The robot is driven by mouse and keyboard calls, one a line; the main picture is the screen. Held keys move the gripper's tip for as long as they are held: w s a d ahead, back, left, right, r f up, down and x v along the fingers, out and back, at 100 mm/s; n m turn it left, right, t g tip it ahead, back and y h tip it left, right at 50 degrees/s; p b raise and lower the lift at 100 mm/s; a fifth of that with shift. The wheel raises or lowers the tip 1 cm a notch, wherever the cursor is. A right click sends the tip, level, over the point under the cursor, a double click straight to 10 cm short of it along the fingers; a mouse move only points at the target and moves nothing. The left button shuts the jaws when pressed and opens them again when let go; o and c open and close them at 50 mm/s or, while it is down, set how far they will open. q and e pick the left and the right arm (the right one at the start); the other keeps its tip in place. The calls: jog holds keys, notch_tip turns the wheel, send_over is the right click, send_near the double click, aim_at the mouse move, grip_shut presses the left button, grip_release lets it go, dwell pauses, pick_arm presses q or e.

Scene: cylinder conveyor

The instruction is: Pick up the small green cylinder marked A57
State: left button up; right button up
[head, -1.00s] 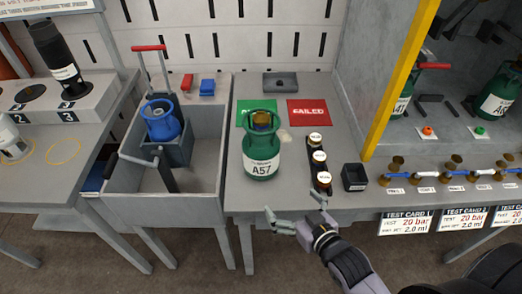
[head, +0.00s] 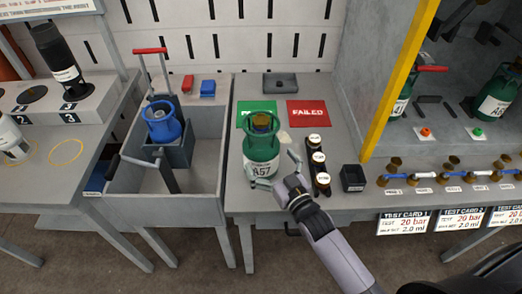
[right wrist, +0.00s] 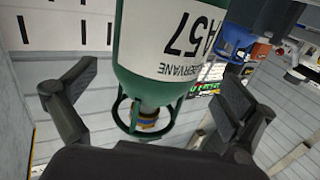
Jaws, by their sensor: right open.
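The green cylinder marked A57 (head: 261,150) stands upright on the grey bench, with a white label on its front and a collar at its top. My right gripper (head: 278,172) is at its lower right front, open, one finger in front of the label's lower edge and the other on the right side. In the right wrist view the cylinder (right wrist: 170,75) appears upside down between the two spread fingers (right wrist: 155,95); I see no grip on it. My left gripper is not in view.
A green card (head: 243,112) lies behind the cylinder and a red FAILED card (head: 307,113) behind right. A rack of small white-capped bottles (head: 318,163) stands close right of the gripper, then a dark box (head: 353,177).

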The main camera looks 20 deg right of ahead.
aim_at(261, 143)
jog(key=w, duration=0.4)
jog(key=w+p, duration=0.1)
jog(key=w, duration=0.1)
jog(key=shift+a+r, duration=0.2)
jog(key=shift+a, duration=0.2)
jog(key=shift+s, duration=0.1)
jog(key=shift+c, duration=0.4)
jog(key=c, duration=1.6)
jog(key=shift+r, duration=0.45)
